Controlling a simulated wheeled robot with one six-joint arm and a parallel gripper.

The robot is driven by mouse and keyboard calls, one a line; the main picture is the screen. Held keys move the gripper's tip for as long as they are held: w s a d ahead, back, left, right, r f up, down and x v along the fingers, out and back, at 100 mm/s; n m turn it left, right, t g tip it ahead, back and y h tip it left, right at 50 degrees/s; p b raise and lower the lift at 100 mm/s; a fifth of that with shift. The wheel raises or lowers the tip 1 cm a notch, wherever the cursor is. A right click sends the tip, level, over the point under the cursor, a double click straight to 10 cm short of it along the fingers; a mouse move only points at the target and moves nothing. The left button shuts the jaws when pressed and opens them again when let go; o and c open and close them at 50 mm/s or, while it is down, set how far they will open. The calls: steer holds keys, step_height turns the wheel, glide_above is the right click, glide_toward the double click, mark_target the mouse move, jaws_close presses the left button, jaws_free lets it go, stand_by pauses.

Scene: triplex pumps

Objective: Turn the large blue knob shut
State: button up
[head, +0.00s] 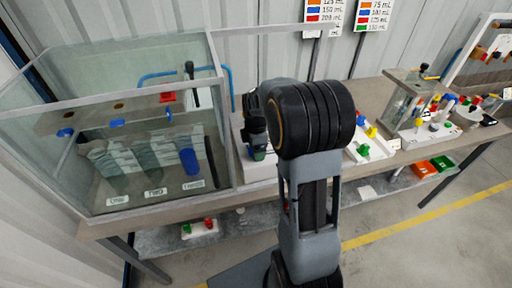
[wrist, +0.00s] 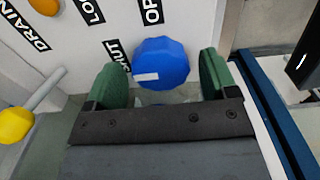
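The large blue knob (wrist: 160,62) is in the upper middle of the wrist view, on a white panel. A short white mark on it points left, towards the label ending in "UT" (wrist: 117,52); the label starting "OP" (wrist: 151,10) is above. My gripper (wrist: 162,80) is open, with one green finger left of the knob and one right. Gaps show on both sides, so I see no clear contact. In the head view my gripper (head: 257,148) is left of my dark wrist, over a white panel; I cannot make out the knob there.
A yellow knob (wrist: 14,124) on a grey stem is at the left of the wrist view, and an orange knob (wrist: 44,5) at the top left. A dark blue bar (wrist: 275,115) runs along the right. A glass tank (head: 130,130) stands left of my arm on the bench.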

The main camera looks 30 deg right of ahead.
step_height(320, 180, up, 14)
stand_by(0.8)
steer(key=shift+s+f, duration=0.1)
steer(key=shift+f, duration=0.05)
stand_by(0.4)
